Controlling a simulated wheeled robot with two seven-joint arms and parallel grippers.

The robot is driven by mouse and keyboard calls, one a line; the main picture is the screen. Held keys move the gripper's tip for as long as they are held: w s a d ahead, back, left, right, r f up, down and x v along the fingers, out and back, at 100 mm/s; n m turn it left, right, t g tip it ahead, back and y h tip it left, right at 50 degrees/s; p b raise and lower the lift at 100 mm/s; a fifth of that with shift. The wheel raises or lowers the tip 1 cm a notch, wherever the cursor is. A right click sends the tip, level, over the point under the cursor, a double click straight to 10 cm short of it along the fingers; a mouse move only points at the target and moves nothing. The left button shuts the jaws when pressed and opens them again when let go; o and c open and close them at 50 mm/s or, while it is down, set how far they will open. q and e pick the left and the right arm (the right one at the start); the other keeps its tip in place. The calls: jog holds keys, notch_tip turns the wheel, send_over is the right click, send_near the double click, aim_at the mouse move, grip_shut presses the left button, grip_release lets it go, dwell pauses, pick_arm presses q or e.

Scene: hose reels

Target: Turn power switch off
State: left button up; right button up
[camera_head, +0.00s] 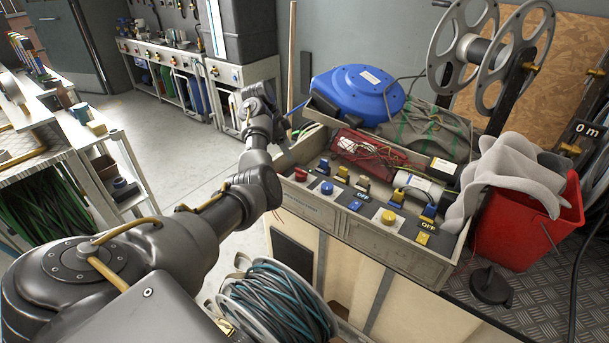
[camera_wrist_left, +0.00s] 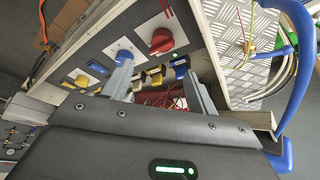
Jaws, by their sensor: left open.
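The control panel (camera_head: 340,212) is the sloped front of a grey console. It carries a red knob (camera_head: 301,175), a blue knob (camera_head: 327,188), a yellow knob (camera_head: 388,217) and several blue and yellow switches. I cannot tell which control is the power switch. My left gripper (camera_wrist_left: 160,88) is open and empty; the red knob (camera_wrist_left: 161,41) and blue knob (camera_wrist_left: 122,55) appear beyond its fingers. In the head view its fingertips are not distinct. My right gripper is out of view.
A metal reel (camera_head: 485,52) and red bin (camera_head: 528,220) stand right. A hose coil (camera_head: 275,305) sits below the console. Open floor (camera_head: 180,150) lies left.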

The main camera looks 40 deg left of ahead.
aim_at(299, 170)
pick_arm(q)
jog(key=x, duration=0.9)
jog(key=shift+f, duration=0.4)
jog(key=shift+w+d+f, duration=0.1)
jog(key=shift+w+f, duration=0.2)
jog(key=shift+f, duration=0.4)
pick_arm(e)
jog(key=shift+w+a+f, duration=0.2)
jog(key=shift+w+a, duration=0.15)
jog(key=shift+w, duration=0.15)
pick_arm(q)
jog(key=shift+c, duration=0.2)
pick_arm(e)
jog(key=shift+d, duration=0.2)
